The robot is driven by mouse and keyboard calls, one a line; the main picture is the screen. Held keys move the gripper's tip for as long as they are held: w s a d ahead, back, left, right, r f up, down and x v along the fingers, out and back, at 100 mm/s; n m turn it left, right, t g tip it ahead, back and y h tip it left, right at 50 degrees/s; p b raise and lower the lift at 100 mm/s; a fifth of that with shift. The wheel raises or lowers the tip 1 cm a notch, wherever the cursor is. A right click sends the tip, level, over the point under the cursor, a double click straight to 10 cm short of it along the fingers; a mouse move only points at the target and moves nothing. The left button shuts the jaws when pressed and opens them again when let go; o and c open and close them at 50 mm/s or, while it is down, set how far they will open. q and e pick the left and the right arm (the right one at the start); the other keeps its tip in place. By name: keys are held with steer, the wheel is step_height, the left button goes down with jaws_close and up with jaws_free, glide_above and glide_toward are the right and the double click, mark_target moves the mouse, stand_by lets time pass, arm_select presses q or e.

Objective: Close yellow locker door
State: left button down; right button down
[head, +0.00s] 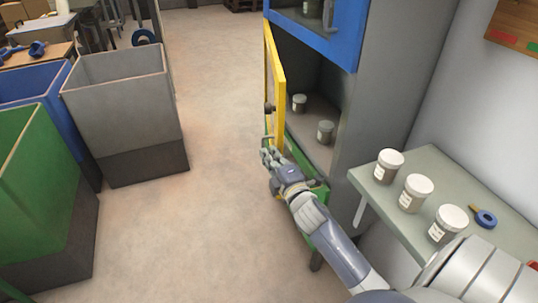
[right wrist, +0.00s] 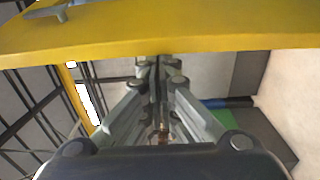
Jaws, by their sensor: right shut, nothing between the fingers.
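The yellow locker door (head: 278,66) stands open, swung out from the middle compartment of the grey locker (head: 358,110). It has a yellow frame, and a small dark knob shows on it low down. My right gripper (head: 268,158) is shut and empty at the door's lower end, just above the green door. In the right wrist view, the yellow frame (right wrist: 205,32) crosses the top, beyond the closed fingers (right wrist: 158,75). I cannot tell whether the fingers touch it. A grey handle-like piece (right wrist: 62,12) shows on the frame. My left gripper is not in view.
Jars (head: 325,132) stand inside the open compartment. A shelf (head: 490,205) with several jars and a blue tape roll (head: 485,218) is at right. Bins (head: 125,110) stand left; the floor between is clear.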

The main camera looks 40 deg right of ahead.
steer(key=s+d, duration=0.3)
steer(key=d, duration=0.3)
steer(key=shift+s+p, duration=0.25)
steer(key=shift+p, duration=0.2)
